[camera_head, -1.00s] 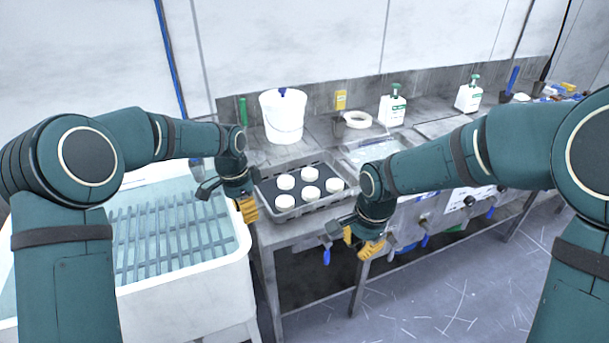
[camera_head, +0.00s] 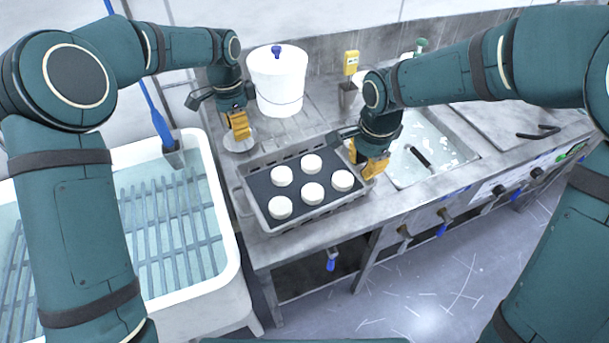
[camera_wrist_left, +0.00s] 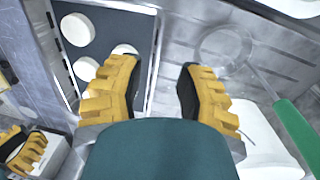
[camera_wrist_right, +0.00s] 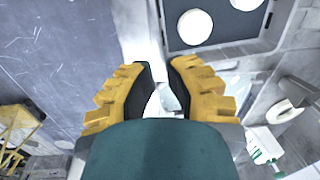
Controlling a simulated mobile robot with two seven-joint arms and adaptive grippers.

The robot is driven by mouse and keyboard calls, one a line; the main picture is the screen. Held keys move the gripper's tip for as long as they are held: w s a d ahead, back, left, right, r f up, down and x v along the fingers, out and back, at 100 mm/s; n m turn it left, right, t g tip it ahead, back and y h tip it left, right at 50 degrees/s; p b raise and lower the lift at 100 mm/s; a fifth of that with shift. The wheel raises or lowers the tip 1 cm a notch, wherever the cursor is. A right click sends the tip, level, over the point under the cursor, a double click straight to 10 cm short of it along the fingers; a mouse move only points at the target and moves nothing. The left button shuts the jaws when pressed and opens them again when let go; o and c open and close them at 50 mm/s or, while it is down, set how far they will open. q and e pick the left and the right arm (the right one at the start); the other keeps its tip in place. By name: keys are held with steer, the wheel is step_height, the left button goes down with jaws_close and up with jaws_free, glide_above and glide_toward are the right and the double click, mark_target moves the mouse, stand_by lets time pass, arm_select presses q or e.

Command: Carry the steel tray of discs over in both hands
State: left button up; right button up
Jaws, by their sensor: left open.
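The steel tray (camera_head: 262,220) sits on the bench in the head view, with a dark mat and several white discs (camera_head: 312,192) in it. My left gripper (camera_head: 240,134) is open and empty above the tray's far left corner. In the left wrist view the tray's rim (camera_wrist_left: 152,60) shows below and between the left fingertips (camera_wrist_left: 158,75). My right gripper (camera_head: 366,172) is by the tray's right end; its fingertips (camera_wrist_right: 160,70) are a little apart with nothing held. The tray (camera_wrist_right: 236,32) lies just beyond them, at upper right in the right wrist view. Contact cannot be told.
A white bucket (camera_head: 278,82) stands behind the tray. A green-handled strainer (camera_wrist_left: 295,128) lies beside it. A white tub (camera_head: 215,222) with slats and water adjoins the bench on the left; a sink (camera_head: 445,135) is on the right. The bench's front edge is close to the tray.

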mark_target(249, 172)
arm_select(q)
steer(key=shift+s, duration=0.15)
arm_select(e)
steer(key=shift+s, duration=0.15)
